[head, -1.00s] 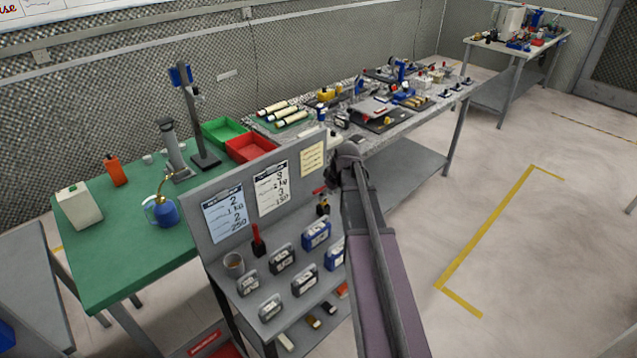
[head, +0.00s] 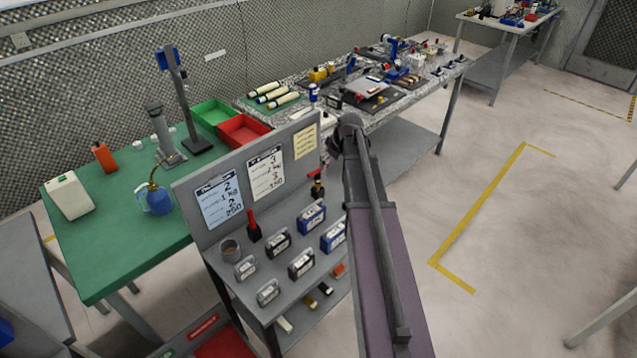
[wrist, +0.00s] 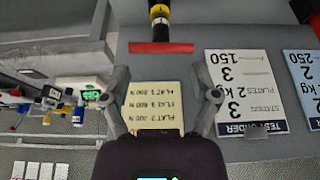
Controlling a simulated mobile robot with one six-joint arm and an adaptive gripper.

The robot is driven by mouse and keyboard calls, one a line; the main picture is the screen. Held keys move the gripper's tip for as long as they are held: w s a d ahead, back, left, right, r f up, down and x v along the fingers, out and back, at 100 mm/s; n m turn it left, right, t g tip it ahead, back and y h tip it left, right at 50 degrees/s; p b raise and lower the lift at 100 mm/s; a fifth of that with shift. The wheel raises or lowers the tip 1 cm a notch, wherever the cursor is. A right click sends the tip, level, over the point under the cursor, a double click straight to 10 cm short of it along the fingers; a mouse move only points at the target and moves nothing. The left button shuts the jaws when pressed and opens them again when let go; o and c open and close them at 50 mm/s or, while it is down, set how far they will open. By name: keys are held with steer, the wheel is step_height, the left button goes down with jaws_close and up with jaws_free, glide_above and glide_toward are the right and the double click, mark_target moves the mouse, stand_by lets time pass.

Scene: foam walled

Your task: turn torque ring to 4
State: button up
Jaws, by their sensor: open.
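A black tool with a yellow band (wrist: 159,10) and a red crossbar (wrist: 163,47) shows at the top of the wrist view, cut off by the frame edge. In the head view the same tool (head: 318,186) stands upright on the grey cart beside my arm. The yellow band may be the torque ring; I cannot read any numbers on it. My gripper (wrist: 161,105) is open and empty, its two fingers apart on either side of a yellow note card (wrist: 153,108). The tool lies beyond the fingertips, not between them. In the head view my gripper is mostly hidden by my arm.
Several labelled boxes, a cup (head: 229,250) and a red-handled item (head: 253,226) stand on the cart. A green table (head: 110,230) is at left, a cluttered bench (head: 425,100) behind.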

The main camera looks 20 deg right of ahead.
mark_target(320, 179)
steer(key=shift+b+x, duration=5.8)
steer(key=shift+x, duration=0.7)
jaws_close()
